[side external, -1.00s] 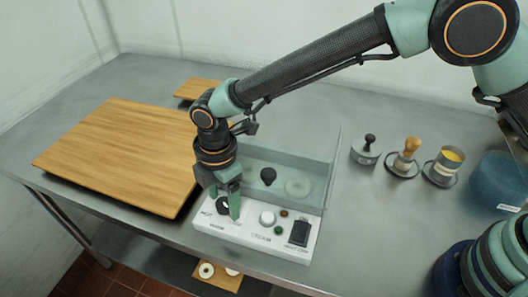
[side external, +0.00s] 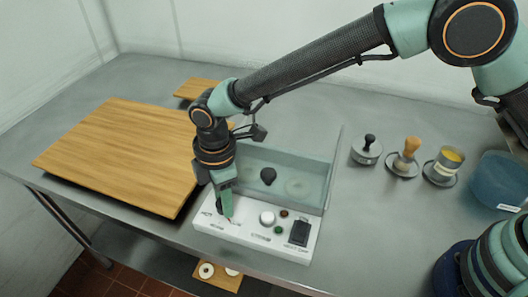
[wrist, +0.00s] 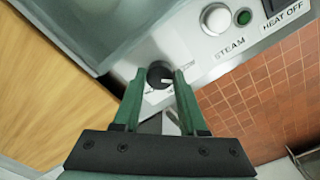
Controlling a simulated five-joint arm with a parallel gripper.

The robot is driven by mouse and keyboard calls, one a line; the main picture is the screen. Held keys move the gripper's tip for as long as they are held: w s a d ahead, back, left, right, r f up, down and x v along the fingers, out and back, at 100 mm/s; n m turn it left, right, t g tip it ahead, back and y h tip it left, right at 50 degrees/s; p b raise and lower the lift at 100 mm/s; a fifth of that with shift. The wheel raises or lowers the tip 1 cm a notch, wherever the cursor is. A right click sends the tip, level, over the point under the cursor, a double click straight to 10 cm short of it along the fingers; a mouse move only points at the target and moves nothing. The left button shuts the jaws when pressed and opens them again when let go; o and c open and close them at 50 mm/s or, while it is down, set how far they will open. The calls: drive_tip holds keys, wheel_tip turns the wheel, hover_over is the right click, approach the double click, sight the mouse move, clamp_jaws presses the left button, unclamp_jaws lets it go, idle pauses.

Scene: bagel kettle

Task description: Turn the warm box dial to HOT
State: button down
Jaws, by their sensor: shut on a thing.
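The warm box dial (wrist: 159,74) is a small black knob with a pale pointer mark on the left part of the white control panel (side external: 262,244). In the wrist view it sits between the two green fingertips of my gripper (wrist: 157,78), which is shut on it. The pale mark points toward the right finger in that view. The lettering around the dial is partly covered and too small to read. In the side view my gripper (side external: 225,208) points down at the panel's left end, and its fingers hide the dial.
Right of the dial on the panel are a white knob (side external: 267,218) marked STEAM, a green button (wrist: 243,17) and a black switch (side external: 299,233) by HEAT OFF. A clear-walled basin (side external: 310,180) stands behind. A wooden board (side external: 120,155) lies left; several small tools stand right.

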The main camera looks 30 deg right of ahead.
drive_tip(key=m, duration=0.4)
drive_tip(key=shift+s+m, duration=0.1)
drive_tip(key=shift+m, duration=0.2)
drive_tip(key=m, duration=0.5)
drive_tip(key=shift+m, duration=0.3)
drive_tip(key=m, duration=0.5)
drive_tip(key=shift+a, duration=0.1)
drive_tip(key=m, duration=0.5)
drive_tip(key=shift+m, duration=0.3)
drive_tip(key=shift+c, duration=2.2)
unclamp_jaws()
wheel_tip(320, 180, up, 12)
